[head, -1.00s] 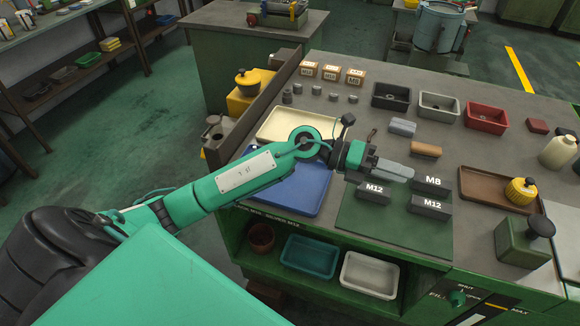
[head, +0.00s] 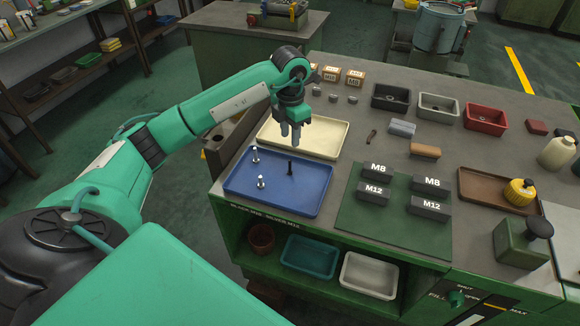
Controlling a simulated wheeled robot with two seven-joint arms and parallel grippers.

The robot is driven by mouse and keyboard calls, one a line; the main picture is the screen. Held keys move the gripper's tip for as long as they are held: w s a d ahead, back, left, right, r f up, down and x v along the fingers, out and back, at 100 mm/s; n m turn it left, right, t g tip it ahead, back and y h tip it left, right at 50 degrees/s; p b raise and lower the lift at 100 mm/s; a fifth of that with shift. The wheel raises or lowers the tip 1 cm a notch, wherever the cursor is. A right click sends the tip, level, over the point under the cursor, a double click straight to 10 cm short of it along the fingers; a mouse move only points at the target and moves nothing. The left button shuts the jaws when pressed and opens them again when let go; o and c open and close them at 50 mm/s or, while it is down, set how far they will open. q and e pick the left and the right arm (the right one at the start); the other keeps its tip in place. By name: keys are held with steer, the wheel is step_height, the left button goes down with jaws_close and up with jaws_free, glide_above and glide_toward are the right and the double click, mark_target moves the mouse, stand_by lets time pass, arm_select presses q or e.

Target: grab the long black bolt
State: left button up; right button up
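The long black bolt (head: 290,168) stands upright in the blue tray (head: 310,202) at the left of the bench, towards the tray's far right part. Two silver bolts stand in the same tray, one at the far left (head: 255,154) and one nearer the front (head: 261,183). My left gripper (head: 291,138) points down over the near edge of the cream tray, just beyond the black bolt in the picture. Its two grey fingers show a small gap and hold nothing visible. My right gripper is not in view.
The cream tray (head: 330,137) lies behind the blue one. Blocks marked M8 (head: 378,169) and M12 (head: 373,192) stand on a green mat (head: 385,225) to the right. Black, grey and red bins stand at the back. A brown tray (head: 475,183) lies further right.

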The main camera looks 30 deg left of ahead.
mark_target(290, 161)
arm_select(q)
step_height(290, 161, down, 6)
steer(key=shift+f+p, duration=0.1)
steer(key=shift+p, duration=0.65)
steer(key=shift+s+d+f+p, duration=0.15)
steer(key=shift+f+p, duration=0.4)
steer(key=f+p, duration=0.2)
steer(key=f, duration=0.1)
steer(key=shift+s+d, duration=0.1)
steer(key=shift+s, duration=0.1)
steer(key=shift+f, duration=0.7)
jaws_close()
